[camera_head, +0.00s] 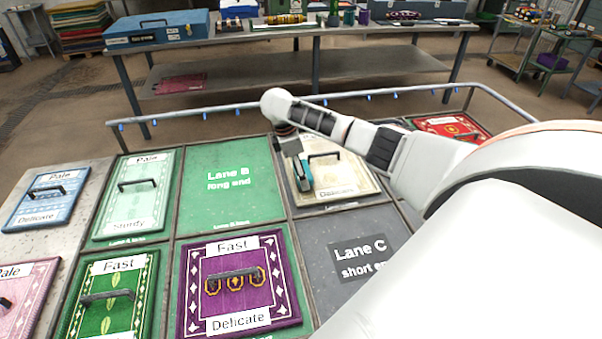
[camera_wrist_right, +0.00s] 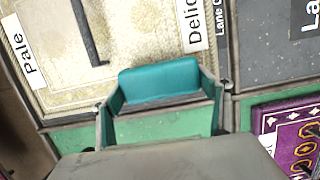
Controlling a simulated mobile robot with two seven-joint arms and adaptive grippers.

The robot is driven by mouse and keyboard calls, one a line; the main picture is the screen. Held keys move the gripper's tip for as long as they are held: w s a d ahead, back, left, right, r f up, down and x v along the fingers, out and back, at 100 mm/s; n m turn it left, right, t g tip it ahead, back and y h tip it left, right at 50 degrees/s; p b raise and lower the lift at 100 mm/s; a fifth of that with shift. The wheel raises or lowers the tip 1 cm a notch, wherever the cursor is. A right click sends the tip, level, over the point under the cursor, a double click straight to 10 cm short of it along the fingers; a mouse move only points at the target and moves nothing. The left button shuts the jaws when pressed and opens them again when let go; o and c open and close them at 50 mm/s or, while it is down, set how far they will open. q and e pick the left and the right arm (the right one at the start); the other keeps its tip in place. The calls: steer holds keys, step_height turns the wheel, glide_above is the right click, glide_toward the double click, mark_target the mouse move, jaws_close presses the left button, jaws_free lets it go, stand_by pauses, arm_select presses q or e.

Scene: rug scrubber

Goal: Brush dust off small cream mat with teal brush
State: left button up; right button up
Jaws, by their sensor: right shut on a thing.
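The small cream mat (camera_head: 338,185) lies flat right of centre in the head view, with a dark handle and a "Delicate" label. In the wrist view the cream mat (camera_wrist_right: 120,38) fills the upper left and looks mottled; I cannot tell which marks are dust. My right gripper (camera_head: 299,168) is over the mat's left edge, shut on the teal brush (camera_head: 306,183). The brush's teal block (camera_wrist_right: 160,82) shows between the fingers in the wrist view. Its underside is hidden, so I cannot tell whether it touches the mat. My left gripper is not in view.
A purple mat (camera_head: 238,302) lies below, green mats to the left, and a red mat (camera_head: 452,127) beyond my arm. The green Lane B area (camera_head: 230,205) is bare. A rail (camera_head: 215,108) with blue clips runs behind. A cluttered workbench (camera_head: 350,33) stands farther back.

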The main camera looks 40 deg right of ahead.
steer(key=shift+s+d+v, duration=0.1)
steer(key=shift+d+v, duration=0.05)
steer(key=shift+v, duration=0.7)
steer(key=shift+s+d+v, duration=0.1)
steer(key=shift+d+v, duration=0.1)
steer(key=shift+v, duration=0.65)
steer(key=shift+s+d+v, duration=0.1)
steer(key=shift+d+v, duration=0.05)
steer(key=shift+v, duration=0.65)
steer(key=shift+r, duration=0.1)
